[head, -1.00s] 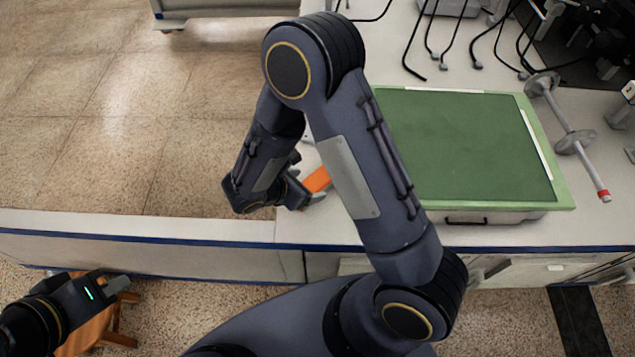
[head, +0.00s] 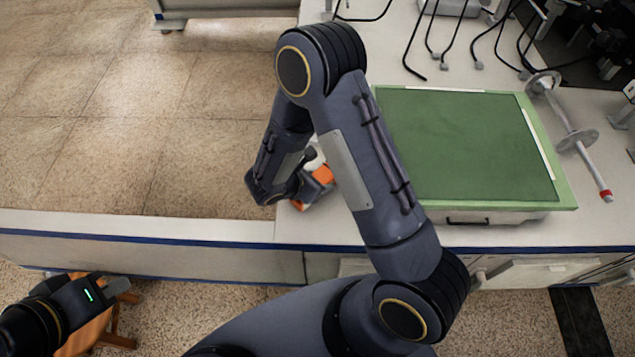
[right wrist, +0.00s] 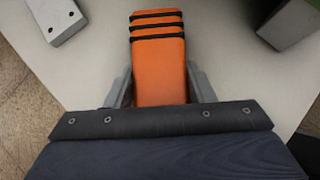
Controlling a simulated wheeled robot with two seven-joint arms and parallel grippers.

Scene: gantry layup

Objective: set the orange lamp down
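In the head view my right gripper (head: 318,182) is over the bench's left end, left of the green mat, partly behind my own arm. The orange lamp (head: 323,173) shows on both sides of it. In the right wrist view the lamp (right wrist: 158,62), an orange body with dark bands across its far end, lies between the two grey fingers (right wrist: 160,88), which sit against its sides. A pale surface lies beneath; I cannot tell whether the lamp touches it. My left gripper (head: 120,287) is at the lower left, away from the lamp; its finger gap is unclear.
The green mat (head: 465,145) covers much of the bench (head: 400,40). A metal bar with discs (head: 568,125) lies to its right, hooked black rods behind. A wooden stool (head: 88,335) is below my left gripper. The wrist view shows a grey block (right wrist: 55,20) and a dark block (right wrist: 288,24).

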